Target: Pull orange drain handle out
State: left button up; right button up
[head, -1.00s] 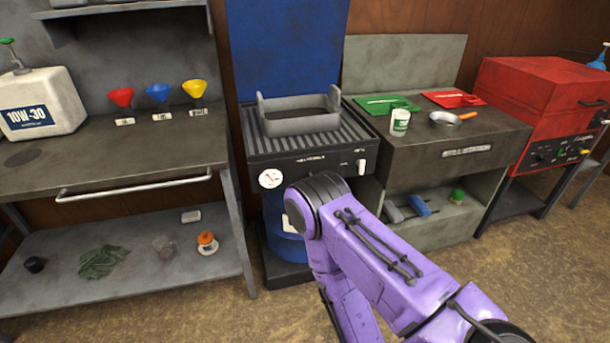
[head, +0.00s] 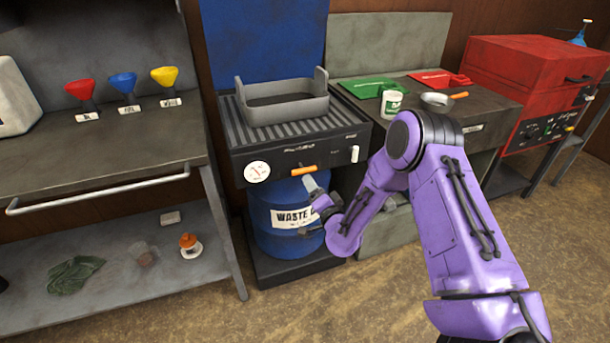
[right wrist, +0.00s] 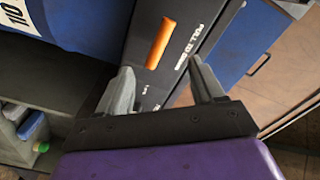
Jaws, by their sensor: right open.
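The orange drain handle (head: 303,170) is a short bar on the front panel of the dark drain station (head: 292,148), above the blue waste drum (head: 284,218). In the right wrist view the handle (right wrist: 160,43) lies just beyond and between the fingertips, toward the left finger, apart from both. My right gripper (head: 312,184) is just below the handle in the head view. It is open and empty in the right wrist view (right wrist: 163,75). My left gripper is in neither view.
A grey pan (head: 285,105) sits on the station's ribbed top. A round gauge (head: 257,171) and a white lever (head: 355,154) flank the handle. A workbench with funnels (head: 123,83) stands left. A bench with a white can (head: 391,103) stands right.

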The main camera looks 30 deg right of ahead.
aim_at(305, 172)
jog(key=x, duration=0.9)
jog(key=shift+w+a+f, duration=0.1)
jog(key=shift+f, duration=0.05)
